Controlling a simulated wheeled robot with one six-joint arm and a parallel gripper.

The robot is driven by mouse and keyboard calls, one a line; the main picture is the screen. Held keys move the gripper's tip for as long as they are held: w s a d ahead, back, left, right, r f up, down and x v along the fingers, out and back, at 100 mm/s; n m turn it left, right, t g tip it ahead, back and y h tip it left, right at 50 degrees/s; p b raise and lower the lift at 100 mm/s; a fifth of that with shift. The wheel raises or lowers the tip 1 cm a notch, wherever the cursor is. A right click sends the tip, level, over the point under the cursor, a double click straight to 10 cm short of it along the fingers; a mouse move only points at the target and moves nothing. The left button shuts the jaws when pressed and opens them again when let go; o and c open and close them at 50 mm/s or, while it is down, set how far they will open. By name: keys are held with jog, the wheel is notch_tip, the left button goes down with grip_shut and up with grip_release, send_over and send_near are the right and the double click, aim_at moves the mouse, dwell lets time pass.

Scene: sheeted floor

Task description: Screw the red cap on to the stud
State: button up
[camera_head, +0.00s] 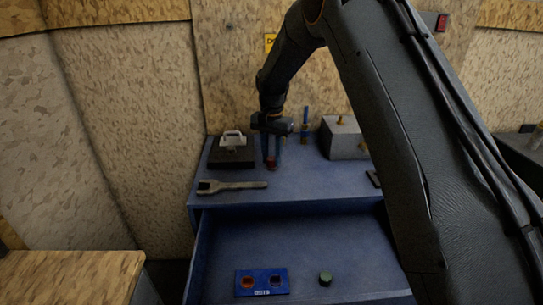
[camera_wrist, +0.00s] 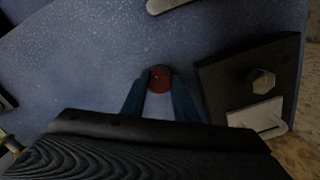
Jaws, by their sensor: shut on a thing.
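The red cap (camera_wrist: 160,78) is a small round piece between my gripper's two blue fingers (camera_wrist: 160,86) in the wrist view. In the head view, my gripper (camera_head: 271,160) points down over the blue bench top, with the red cap (camera_head: 271,166) low between its tips. The gripper is shut on the cap. I cannot tell whether the cap touches the bench. A grey block (camera_head: 343,143) to the right of the gripper bears a brass stud (camera_head: 340,120) on top. A thin blue post (camera_head: 305,120) with brass-coloured parts stands between the gripper and the block.
A dark plate (camera_head: 232,156) with a white handled piece (camera_head: 233,138) lies left of my gripper; the wrist view shows a hex bolt (camera_wrist: 262,80) on it. A wrench (camera_head: 231,186) lies in front. The open drawer (camera_head: 345,245) holds a blue two-hole panel (camera_head: 261,272) and a green cap (camera_head: 325,279).

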jog(key=o, duration=0.6)
jog(key=shift+c, duration=0.2)
jog(key=c, duration=0.6)
jog(key=shift+o, duration=0.2)
jog(key=m+p, duration=0.1)
jog(key=m, duration=0.3)
jog(key=shift+m, duration=0.4)
jog(key=m, duration=0.5)
jog(key=shift+r+p, duration=0.1)
jog(key=shift+p, duration=0.3)
jog(key=m, duration=0.5)
jog(key=shift+p, duration=0.3)
jog(key=m, duration=0.4)
jog(key=shift+m, duration=0.3)
jog(key=o, duration=1.2)
jog(key=shift+c, duration=0.2)
